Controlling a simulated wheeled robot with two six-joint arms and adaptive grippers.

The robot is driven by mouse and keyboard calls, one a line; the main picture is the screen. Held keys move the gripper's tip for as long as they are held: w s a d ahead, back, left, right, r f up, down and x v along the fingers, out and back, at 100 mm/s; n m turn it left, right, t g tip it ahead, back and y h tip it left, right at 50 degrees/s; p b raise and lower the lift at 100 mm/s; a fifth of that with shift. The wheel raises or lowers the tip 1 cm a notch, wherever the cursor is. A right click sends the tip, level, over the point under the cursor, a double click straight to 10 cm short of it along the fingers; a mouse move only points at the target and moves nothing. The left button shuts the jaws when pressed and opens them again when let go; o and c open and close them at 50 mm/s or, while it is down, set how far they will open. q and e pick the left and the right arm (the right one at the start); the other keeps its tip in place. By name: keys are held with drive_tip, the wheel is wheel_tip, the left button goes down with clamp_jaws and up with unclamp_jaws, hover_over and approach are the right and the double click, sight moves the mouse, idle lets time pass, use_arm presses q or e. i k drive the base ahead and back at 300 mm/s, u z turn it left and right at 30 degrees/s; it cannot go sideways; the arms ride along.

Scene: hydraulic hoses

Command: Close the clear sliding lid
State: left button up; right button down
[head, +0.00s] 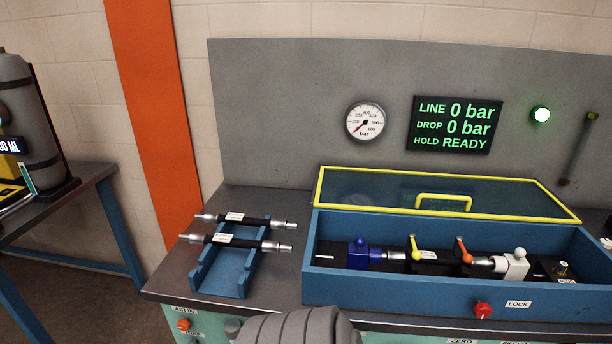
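The clear lid (379,189) has a yellow frame and a yellow handle (443,197). It lies behind the open top of the blue box (400,287), towards the back panel. The box interior is uncovered. Inside it a hose with metal ends (433,256) runs between a blue block (358,254) and a white block (513,265). A yellow lever (414,247) and an orange lever (463,250) stand along the hose. Neither of my grippers can be made out in the head view.
Two hoses (232,240) lie on a blue rack (225,268) left of the box. A red knob (482,310) beside a LOCK label is on the box front. The display (455,126) reads 0 bar and READY; a green lamp (540,114) is lit. A grey ribbed part (298,327) rises at bottom centre.

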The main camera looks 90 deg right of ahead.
sight(575, 220)
drive_tip(key=i, duration=0.15)
drive_tip(key=z, duration=1.4)
